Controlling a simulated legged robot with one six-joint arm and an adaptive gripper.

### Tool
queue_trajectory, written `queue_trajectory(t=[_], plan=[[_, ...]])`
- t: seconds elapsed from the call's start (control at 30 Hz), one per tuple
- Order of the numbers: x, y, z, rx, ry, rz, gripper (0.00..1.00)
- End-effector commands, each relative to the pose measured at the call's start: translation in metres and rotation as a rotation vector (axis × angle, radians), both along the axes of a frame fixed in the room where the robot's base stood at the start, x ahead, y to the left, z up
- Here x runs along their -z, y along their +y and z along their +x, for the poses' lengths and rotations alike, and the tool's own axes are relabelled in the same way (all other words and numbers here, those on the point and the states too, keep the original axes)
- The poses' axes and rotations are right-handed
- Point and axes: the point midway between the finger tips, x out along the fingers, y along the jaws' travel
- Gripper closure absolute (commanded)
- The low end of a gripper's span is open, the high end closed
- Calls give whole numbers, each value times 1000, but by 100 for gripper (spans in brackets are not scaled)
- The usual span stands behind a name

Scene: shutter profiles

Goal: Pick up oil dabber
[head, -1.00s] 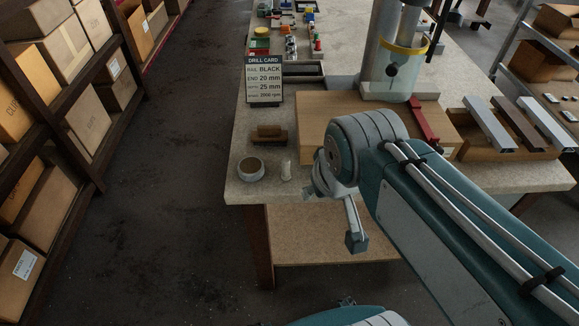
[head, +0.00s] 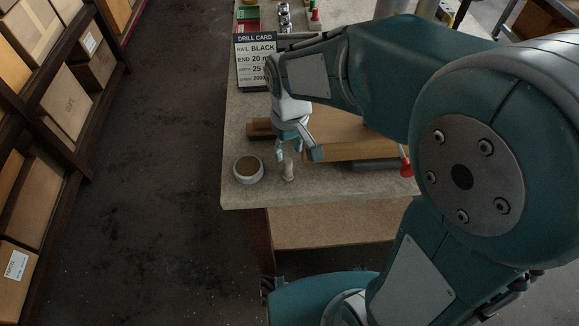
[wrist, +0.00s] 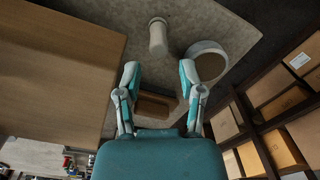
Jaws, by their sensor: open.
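The oil dabber appears to be the small pale upright piece (head: 288,171) near the front left corner of the workbench; its details are too small to tell. In the wrist view the pale dabber (wrist: 158,38) stands just beyond the fingertips, lined up with the gap between them. My gripper (head: 289,150) is open, pointing down, close above and behind the dabber in the head view. In the wrist view its two fingers (wrist: 159,72) are spread with nothing between the tips.
A round pale bowl (head: 248,170) with brown contents stands close left of the dabber. A brown wooden block (head: 260,127) lies behind it. A wide wooden board (head: 350,137) is to the right, and the drill card (head: 257,62) stands behind. The bench front edge is near.

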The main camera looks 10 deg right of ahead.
Motion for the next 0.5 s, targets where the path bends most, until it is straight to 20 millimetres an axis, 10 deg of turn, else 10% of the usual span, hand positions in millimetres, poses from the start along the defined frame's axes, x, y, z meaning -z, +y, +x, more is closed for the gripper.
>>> queue_trajectory(t=[0.5], plan=[[65,0,3,1,3,-1,50]])
